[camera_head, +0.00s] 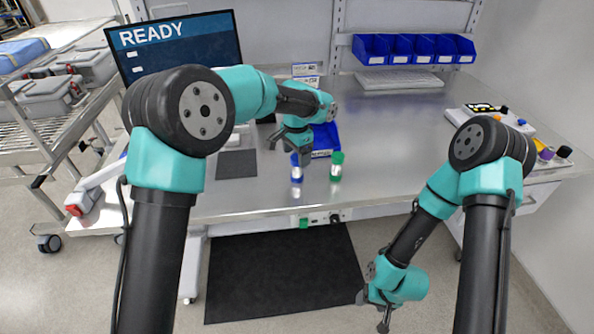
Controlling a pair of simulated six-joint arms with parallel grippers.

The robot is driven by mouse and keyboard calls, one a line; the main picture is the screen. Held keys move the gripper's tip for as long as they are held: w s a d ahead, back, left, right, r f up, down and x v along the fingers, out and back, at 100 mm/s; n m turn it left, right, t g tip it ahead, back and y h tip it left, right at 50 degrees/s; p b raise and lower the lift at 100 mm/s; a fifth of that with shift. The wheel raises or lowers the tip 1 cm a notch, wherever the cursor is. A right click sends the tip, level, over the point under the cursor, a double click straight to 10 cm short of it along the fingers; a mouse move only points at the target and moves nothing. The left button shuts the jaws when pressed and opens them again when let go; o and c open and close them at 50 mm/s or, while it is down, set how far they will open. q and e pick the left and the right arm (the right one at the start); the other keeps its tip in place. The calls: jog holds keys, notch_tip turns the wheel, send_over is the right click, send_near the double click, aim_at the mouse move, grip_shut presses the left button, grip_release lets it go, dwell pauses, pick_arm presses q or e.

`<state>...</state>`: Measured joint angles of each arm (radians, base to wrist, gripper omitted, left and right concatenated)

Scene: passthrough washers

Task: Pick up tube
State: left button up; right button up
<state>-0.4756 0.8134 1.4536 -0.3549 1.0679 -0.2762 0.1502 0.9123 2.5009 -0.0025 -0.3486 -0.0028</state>
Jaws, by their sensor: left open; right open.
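A tube with a blue cap (296,173) stands upright on the steel table. A tube with a green cap (336,167) stands upright a little to its right. My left gripper (290,158) is open above and just behind the blue-capped tube; I cannot tell whether it touches the tube. My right gripper (374,312) is open and empty, low in front of the table over the floor.
A blue bin (325,138) stands behind the tubes, partly hidden by my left arm. A monitor reading READY (175,45) is at the back left. Blue bins (414,48) hang at the back. A tray with coloured items (545,160) lies right. The table's middle right is clear.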

pick_arm(q)
jog(key=shift+s+d+f, duration=0.1)
jog(key=shift+f, duration=1.7)
jog(key=shift+c, duration=0.4)
jog(key=c, duration=1)
jog(key=shift+o, duration=0.2)
jog(key=shift+r, duration=0.1)
jog(key=shift+r, duration=1.7)
jog(key=s+r, duration=0.1)
jog(key=s, duration=1.5)
jog(key=shift+r, duration=0.25)
